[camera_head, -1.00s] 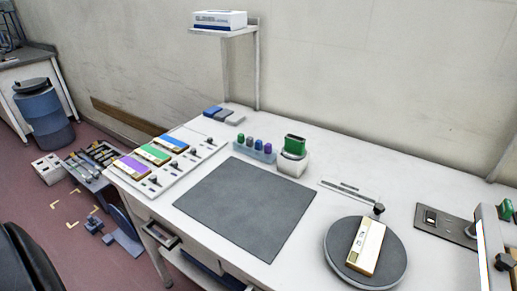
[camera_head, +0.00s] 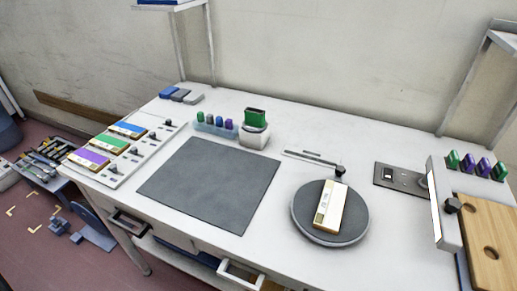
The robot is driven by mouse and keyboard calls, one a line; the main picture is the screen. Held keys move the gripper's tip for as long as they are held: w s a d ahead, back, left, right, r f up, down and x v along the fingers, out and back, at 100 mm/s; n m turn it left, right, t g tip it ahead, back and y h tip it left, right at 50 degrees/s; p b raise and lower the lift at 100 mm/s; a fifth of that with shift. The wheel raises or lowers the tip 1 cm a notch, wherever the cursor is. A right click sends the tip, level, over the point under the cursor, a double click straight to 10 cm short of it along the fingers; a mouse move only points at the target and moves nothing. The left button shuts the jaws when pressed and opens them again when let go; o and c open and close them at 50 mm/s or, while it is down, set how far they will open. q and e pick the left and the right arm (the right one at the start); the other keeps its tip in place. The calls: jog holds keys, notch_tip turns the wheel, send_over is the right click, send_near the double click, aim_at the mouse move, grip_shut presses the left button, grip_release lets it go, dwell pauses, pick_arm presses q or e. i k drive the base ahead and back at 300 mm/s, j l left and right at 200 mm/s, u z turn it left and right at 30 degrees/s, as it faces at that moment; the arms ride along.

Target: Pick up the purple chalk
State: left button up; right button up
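A small upright purple piece (camera_head: 229,124), likely the purple chalk, stands at the right end of a pale blue holder (camera_head: 216,130) at the back of the white table. A green piece (camera_head: 199,117), a grey piece (camera_head: 210,119) and a blue piece (camera_head: 219,121) stand beside it in the same holder. Other purple pieces (camera_head: 468,161) stand in a row with green ones on a raised unit at the far right. I cannot tell what those are. Neither of my grippers is in view.
A grey mat (camera_head: 211,184) lies bare in front. A round dark turntable (camera_head: 302,221) carries a cream block (camera_head: 332,205). A drawer (camera_head: 240,273) stands open at the front edge.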

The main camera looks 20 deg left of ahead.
aim_at(228, 124)
jog(key=j+z, duration=0.3)
jog(key=j, duration=0.15)
jog(key=k+j+z, duration=0.1)
jog(key=j+z, duration=0.25)
jog(key=k+j+z, duration=0.15)
jog(key=j+z, duration=0.15)
jog(key=j, duration=0.15)
